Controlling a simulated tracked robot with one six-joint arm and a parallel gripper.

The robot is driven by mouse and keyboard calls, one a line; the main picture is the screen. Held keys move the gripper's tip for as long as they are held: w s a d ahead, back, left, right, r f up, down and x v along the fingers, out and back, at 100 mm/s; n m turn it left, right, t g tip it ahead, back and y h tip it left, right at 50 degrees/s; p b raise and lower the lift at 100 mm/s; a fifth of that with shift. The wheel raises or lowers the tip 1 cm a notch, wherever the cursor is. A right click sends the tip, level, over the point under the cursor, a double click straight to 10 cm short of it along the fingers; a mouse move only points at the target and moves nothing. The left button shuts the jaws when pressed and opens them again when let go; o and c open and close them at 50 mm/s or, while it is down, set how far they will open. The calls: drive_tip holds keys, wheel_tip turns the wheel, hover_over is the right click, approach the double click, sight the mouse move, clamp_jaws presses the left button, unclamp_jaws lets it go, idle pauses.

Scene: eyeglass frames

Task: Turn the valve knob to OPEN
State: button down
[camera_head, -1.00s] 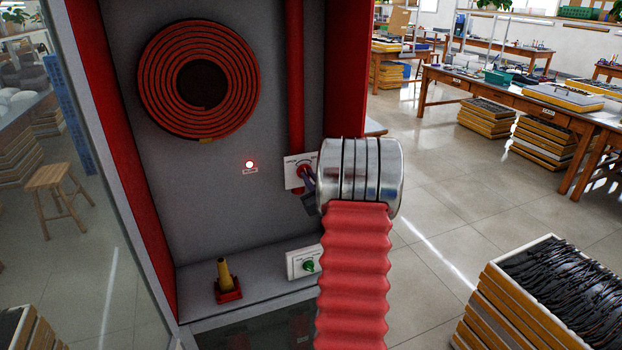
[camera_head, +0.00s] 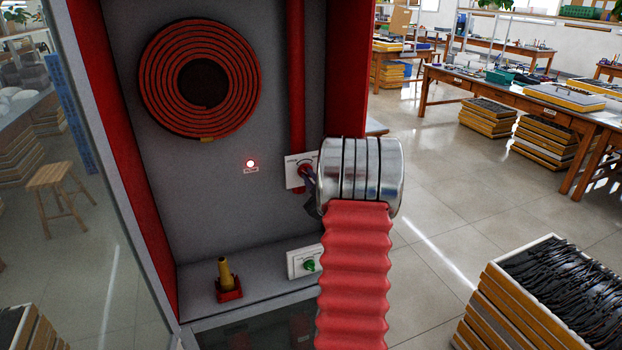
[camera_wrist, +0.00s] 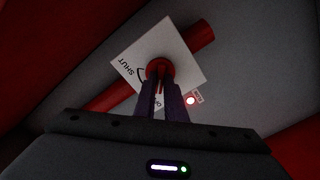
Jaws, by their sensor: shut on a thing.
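The red valve knob (camera_head: 304,170) sits on a white plate (camera_head: 292,182) on the cabinet's back wall, in front of a vertical red pipe (camera_head: 297,85). In the wrist view, the knob (camera_wrist: 159,68) is between the fingertips of my gripper (camera_wrist: 160,84), which is shut on it. The plate (camera_wrist: 182,50) there reads SHUT at its left; a second word lower down is mostly hidden by the fingers. In the head view my metal wrist and red arm hide the plate's right side and most of the gripper.
A red indicator light (camera_head: 250,163) glows left of the knob. A coiled red hose (camera_head: 200,80) hangs above. A yellow nozzle (camera_head: 225,275) on a red base and a green knob (camera_head: 311,265) on a white plate are lower. The cabinet's red side walls flank my arm.

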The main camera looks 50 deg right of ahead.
drive_tip(key=shift+s+f, duration=0.15)
drive_tip(key=shift+f, duration=0.2)
drive_tip(key=c, duration=2.1)
unclamp_jaws()
drive_tip(key=shift+o, duration=1.4)
drive_tip(key=shift+r, duration=0.25)
drive_tip(key=shift+a, duration=0.1)
drive_tip(key=v, duration=1.3)
drive_tip(key=shift+s, duration=0.25)
drive_tip(key=shift+a+f, duration=0.1)
drive_tip(key=shift+f, duration=0.05)
